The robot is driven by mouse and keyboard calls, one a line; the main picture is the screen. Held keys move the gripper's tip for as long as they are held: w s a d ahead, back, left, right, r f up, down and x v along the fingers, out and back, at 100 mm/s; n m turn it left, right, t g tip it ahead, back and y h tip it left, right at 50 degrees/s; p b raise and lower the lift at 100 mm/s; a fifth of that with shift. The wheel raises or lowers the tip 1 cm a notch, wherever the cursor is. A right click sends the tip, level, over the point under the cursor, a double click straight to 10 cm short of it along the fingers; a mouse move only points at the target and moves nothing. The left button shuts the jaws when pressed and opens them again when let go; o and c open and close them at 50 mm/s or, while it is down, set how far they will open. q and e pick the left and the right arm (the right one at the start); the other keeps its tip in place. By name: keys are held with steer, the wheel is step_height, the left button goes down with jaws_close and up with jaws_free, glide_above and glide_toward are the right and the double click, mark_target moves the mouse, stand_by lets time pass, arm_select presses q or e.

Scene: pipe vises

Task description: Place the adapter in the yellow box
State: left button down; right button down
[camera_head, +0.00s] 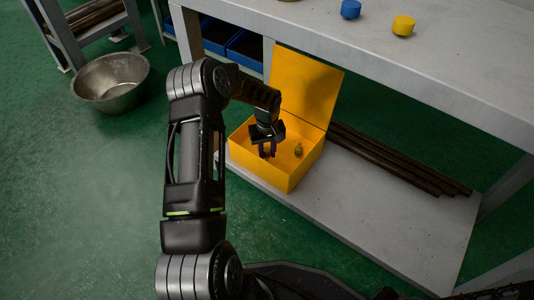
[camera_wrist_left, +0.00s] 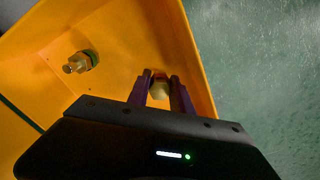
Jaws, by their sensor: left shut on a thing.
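The yellow box (camera_head: 283,177) stands with its lid (camera_head: 306,84) up on the low grey shelf under the bench. My left gripper (camera_head: 267,153) reaches down into the box. In the left wrist view its purple fingers (camera_wrist_left: 161,90) are shut on a small brass-coloured fitting (camera_wrist_left: 159,88), probably the adapter, near one wall of the box. The gripper hides much of it. Another brass fitting with a green band lies in the box, apart from the fingers, in the left wrist view (camera_wrist_left: 80,62) and in the head view (camera_head: 298,150). My right gripper is not in view.
Dark pipes (camera_head: 390,157) lie on the shelf to the right of the box. A blue cap (camera_head: 351,9) and a yellow cap (camera_head: 403,25) stand on the bench top (camera_head: 450,75). A metal bowl (camera_head: 111,82) stands on the green floor at left. Blue bins (camera_head: 245,48) are behind the box.

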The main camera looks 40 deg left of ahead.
mark_target(267, 150)
arm_select(q)
steer(key=shift+f, duration=0.15)
steer(key=c, duration=1.1)
jaws_free()
steer(key=shift+c, duration=0.2)
steer(key=shift+r, duration=0.2)
step_height(267, 150, up, 8)
steer(key=p, duration=0.3)
steer(key=shift+f+p, duration=0.25)
steer(key=shift+p, duration=0.1)
